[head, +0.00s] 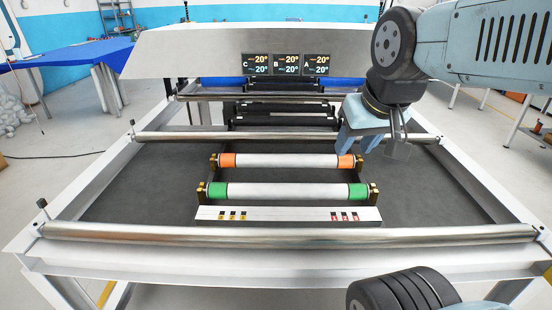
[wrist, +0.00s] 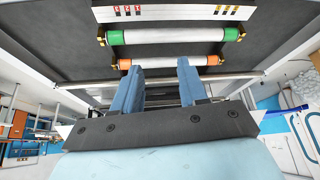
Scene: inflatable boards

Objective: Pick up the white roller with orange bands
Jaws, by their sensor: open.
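The white roller with orange bands (head: 285,160) rests level in brass holders on the dark bed of the machine, behind a white roller with green bands (head: 285,190). In the wrist view the orange-banded roller (wrist: 165,62) shows beyond my fingertips, partly covered by them. My gripper (head: 375,142) is above the bed at the right end of the orange-banded roller in the head view. Its blue fingers (wrist: 158,75) are apart with nothing between them. I cannot tell the exact gap between fingers and roller.
A white strip with coloured marks (head: 285,213) lies in front of the rollers. Metal bars cross the frame at the front (head: 285,233) and behind (head: 230,136). A panel with displays (head: 286,64) stands at the back. The bed to the left (head: 140,185) is clear.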

